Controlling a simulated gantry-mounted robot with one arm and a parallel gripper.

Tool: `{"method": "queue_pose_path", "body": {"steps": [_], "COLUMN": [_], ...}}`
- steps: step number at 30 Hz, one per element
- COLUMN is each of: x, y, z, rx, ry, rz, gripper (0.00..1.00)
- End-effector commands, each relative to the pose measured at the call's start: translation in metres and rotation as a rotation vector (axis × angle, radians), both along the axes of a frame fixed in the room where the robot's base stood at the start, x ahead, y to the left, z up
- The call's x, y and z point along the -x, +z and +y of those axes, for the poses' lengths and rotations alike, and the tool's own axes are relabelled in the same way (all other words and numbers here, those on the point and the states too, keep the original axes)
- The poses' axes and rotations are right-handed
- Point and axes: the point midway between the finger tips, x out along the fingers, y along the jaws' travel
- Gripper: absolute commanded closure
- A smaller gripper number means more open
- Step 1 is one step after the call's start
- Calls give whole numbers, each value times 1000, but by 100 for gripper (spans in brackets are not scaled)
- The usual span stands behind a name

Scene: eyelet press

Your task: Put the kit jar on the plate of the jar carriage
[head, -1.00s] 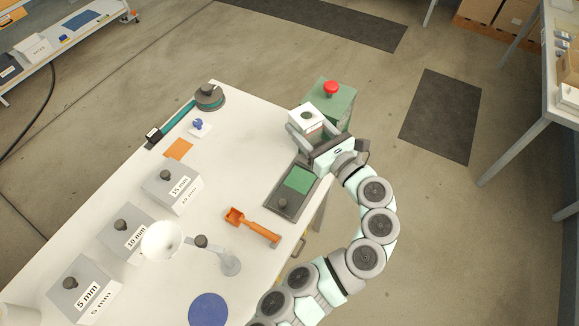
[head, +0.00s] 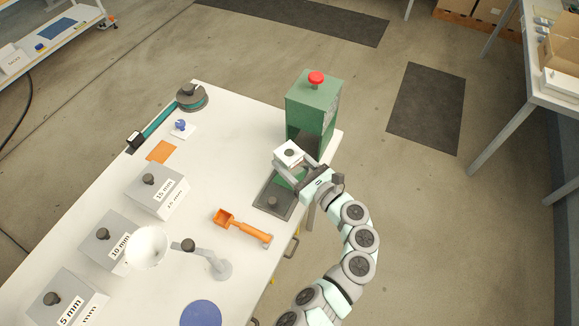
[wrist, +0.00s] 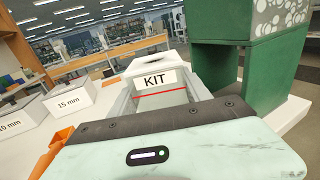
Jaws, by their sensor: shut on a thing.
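The kit jar is a white square block with a dark round spot on top (head: 289,152). In the wrist view its KIT label (wrist: 155,80) faces me. My gripper (head: 294,166) is shut on the jar, with one finger on each side, and the jar looks upright.
The green press (head: 312,105) with a red button stands just behind the jar. An orange scoop (head: 240,226) lies left of the carriage.

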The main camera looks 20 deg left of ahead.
Motion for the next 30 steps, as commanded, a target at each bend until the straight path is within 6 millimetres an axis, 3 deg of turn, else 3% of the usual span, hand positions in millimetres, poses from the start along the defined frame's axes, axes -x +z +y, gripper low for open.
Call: {"method": "queue_pose_path", "body": {"steps": [6,18,19,27,30], "x": [0,0,0,0,0], "y": [-31,-35,-35,-35,-35], "z": [1,0,0,0,0], "rx": [-1,-1,0,0,0], "ry": [1,0,0,0,0], "rz": [4,2,1,1,1], "gripper": [86,86,43,22,22]}}
